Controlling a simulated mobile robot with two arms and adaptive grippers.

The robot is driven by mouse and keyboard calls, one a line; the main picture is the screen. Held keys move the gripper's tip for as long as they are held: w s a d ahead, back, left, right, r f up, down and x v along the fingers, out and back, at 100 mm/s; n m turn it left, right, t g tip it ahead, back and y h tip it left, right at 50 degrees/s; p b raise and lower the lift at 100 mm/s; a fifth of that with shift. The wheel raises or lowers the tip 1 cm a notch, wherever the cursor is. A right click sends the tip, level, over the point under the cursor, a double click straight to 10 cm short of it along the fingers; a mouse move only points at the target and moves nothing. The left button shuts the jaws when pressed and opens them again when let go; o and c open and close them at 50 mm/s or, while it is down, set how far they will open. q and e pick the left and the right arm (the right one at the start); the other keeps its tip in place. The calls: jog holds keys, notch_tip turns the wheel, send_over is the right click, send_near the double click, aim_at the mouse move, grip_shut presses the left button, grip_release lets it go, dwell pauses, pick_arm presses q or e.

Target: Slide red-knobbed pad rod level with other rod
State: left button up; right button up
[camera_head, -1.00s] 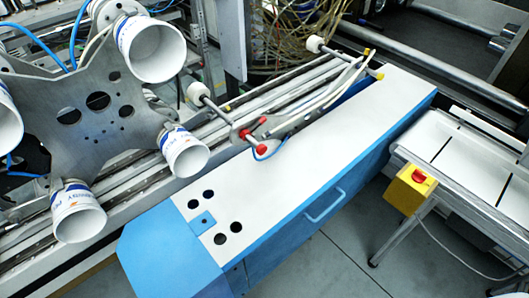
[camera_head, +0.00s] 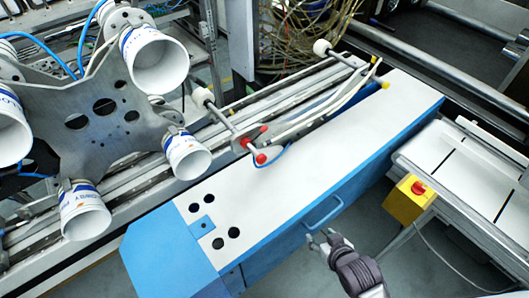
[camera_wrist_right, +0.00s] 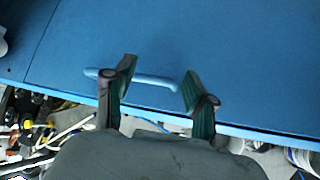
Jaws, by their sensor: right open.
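The red-knobbed pad rod (camera_head: 236,133) lies across the magazine rails, with a white pad at its upper left end and a red knob (camera_head: 261,159) at its lower right end. The other rod (camera_head: 347,59) is farther up and right, with a white pad (camera_head: 321,47) and a yellow end (camera_head: 385,86). The two rods are apart along the rails. My right gripper (camera_head: 320,237) is open and empty, in front of the blue cabinet side, well below the red knob. In the right wrist view its fingers (camera_wrist_right: 156,88) are spread near the cabinet's handle. My left gripper is not in view.
The white-topped blue cabinet (camera_head: 310,150) has a blue handle (camera_head: 325,212) on its front. A metal plate (camera_head: 110,120) with white cups is at left. A yellow box with a red button (camera_head: 409,199) and a conveyor stand at right.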

aim_at(264, 161)
jog(key=w+a+r+t+y, duration=0.1)
jog(key=r, duration=0.1)
jog(key=w+a+r+t+y, duration=0.1)
jog(key=w+r, duration=0.1)
jog(key=r, duration=0.1)
jog(key=w+a+r+t+y, duration=0.1)
jog(key=r, duration=0.1)
jog(key=shift+w+a+r+n+t, duration=0.3)
jog(key=shift+w+a+r+n, duration=0.05)
jog(key=shift+r+n, duration=0.05)
jog(key=a+r+n+t+y+p, duration=0.1)
jog(key=a+r+y, duration=0.1)
jog(key=r+y, duration=0.15)
jog(key=a+r+n+t+y, duration=0.1)
jog(key=a+r+y, duration=0.15)
jog(key=r, duration=0.25)
jog(key=p+x, duration=0.2)
jog(key=x, duration=1)
jog(key=shift+w+r+p, duration=0.1)
jog(key=shift+r+p, duration=0.05)
jog(key=shift+p, duration=0.25)
jog(key=shift+x, duration=0.8)
jog(key=shift+d, duration=0.1)
grip_shut()
